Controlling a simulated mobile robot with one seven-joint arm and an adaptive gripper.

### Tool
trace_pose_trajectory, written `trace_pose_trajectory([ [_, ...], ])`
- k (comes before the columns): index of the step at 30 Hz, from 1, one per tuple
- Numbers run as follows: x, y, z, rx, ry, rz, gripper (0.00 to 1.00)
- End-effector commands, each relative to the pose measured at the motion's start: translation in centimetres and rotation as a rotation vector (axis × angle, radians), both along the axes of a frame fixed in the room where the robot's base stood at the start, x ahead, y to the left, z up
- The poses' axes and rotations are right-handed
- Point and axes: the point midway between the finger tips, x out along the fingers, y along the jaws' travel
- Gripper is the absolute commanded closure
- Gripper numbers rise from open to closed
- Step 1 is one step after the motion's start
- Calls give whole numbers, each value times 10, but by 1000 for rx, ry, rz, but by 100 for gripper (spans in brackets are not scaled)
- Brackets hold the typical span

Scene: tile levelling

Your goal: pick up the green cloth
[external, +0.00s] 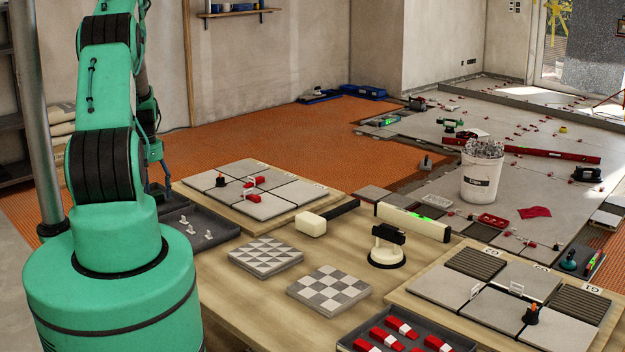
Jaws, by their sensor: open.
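I cannot make out a green cloth in the external view. The only cloth-like thing I see is a small red cloth (535,212), lying flat on the grey tiled floor right of the white bucket. My gripper (160,198) points down at the left, over or near the grey tray with white pieces; it is partly hidden behind my arm. It is open, and I see nothing held in it.
The wooden table (225,290) carries patterned tile stacks (328,290), a white-headed mallet (325,218), a level (412,222), a suction cup (386,246), a tray of red wedges (400,330) and tile panels. The white bucket (482,175) stands on the floor beyond.

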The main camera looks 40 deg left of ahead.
Motion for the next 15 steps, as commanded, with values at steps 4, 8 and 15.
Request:
trace_pose_trajectory([
  [4, 0, 0, 0, 0, 0, 0, 49],
  [8, 0, 0, 0, 0, 0, 0, 75],
  [15, 0, 0, 0, 0, 0, 0, 76],
])
